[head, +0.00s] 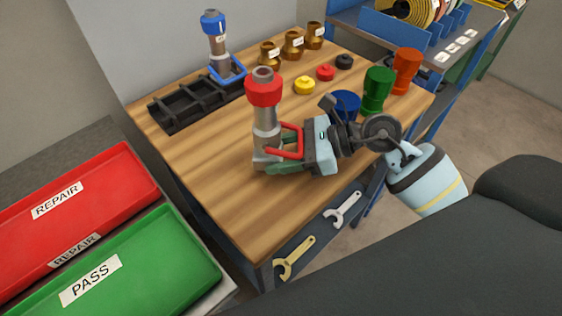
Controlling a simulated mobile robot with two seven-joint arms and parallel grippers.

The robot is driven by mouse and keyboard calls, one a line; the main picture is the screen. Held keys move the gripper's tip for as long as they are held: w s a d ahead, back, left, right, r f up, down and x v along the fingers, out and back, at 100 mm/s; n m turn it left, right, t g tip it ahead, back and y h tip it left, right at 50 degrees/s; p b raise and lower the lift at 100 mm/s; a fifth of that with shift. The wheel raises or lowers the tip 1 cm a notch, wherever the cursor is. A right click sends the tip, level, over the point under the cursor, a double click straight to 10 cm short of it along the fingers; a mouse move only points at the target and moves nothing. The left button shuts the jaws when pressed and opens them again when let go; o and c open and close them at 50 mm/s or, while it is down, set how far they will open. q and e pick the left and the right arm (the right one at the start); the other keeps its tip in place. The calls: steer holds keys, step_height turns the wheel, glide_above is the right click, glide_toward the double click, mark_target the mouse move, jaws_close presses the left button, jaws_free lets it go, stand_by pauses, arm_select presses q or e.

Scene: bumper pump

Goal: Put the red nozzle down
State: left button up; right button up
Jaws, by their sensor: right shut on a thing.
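The red nozzle (265,118) has a grey metal body, a red cap and a red lever. It is upright over the front middle of the wooden table (225,185). My right gripper (286,152) comes in from the right and is shut on the nozzle's lower part. The gripper hides some of the nozzle's lower right side. I cannot tell whether its base touches the table. My left gripper is out of view.
A blue nozzle (216,45) stands at the back beside a black divided tray (175,113). Brass fittings (292,45), small coloured caps (304,86) and coloured cups (378,90) stand behind my right gripper. Red (110,170) and green (190,245) trays lie left. The table's front is clear.

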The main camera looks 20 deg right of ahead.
steer(key=shift+f, duration=0.3)
step_height(320, 180, down, 3)
steer(key=shift+r, duration=0.2)
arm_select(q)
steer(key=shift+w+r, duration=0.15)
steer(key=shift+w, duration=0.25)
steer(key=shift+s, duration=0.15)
arm_select(e)
steer(key=shift+f, duration=0.1)
steer(key=shift+f, duration=0.15)
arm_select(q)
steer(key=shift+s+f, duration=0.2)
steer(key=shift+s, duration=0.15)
arm_select(e)
steer(key=o, duration=1.4)
steer(key=shift+o, duration=0.2)
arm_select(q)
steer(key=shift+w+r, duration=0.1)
